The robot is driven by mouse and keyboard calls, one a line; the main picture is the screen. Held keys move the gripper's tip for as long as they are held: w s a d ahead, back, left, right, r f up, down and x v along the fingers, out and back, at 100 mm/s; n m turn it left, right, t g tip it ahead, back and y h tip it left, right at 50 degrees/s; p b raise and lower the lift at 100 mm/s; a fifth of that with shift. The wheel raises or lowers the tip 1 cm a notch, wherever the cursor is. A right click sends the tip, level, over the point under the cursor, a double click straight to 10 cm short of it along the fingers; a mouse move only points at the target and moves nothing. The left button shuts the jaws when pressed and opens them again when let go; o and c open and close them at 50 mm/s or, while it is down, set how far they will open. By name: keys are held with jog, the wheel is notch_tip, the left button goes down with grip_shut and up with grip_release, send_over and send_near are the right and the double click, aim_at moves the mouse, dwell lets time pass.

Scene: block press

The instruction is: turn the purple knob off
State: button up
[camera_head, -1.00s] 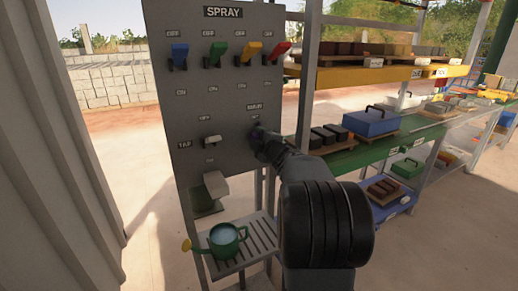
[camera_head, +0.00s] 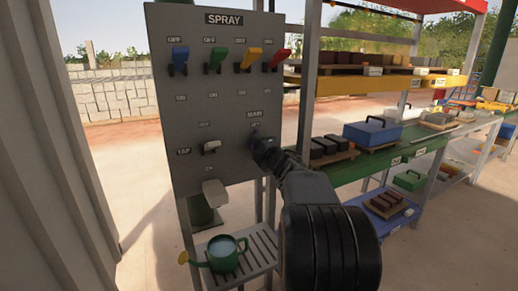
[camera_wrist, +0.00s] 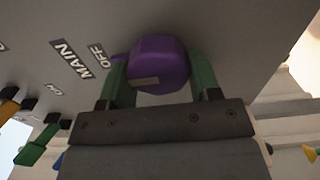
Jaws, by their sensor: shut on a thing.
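The purple knob (camera_wrist: 158,65) is on the grey panel (camera_head: 224,110), under a MAIN label. In the wrist view it sits between the two green fingers of my gripper (camera_wrist: 160,85), which is shut on it. A small purple tab on the knob's edge points at the OFF label (camera_wrist: 97,55). In the head view my gripper (camera_head: 264,147) is at the right side of the panel, and it hides the knob there.
Above are blue (camera_head: 180,56), green (camera_head: 215,58), yellow (camera_head: 248,58) and red (camera_head: 277,58) levers. A white tap lever (camera_head: 211,145) is left of my gripper. A green watering can (camera_head: 222,254) stands below on a slatted shelf. Loaded racks are at right.

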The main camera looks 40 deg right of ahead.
jog(key=o, duration=0.9)
jog(key=s, duration=0.4)
jog(key=s+a+p, duration=0.1)
jog(key=s, duration=0.4)
jog(key=s+a+p, duration=0.1)
jog(key=s, duration=0.3)
jog(key=shift+s, duration=0.35)
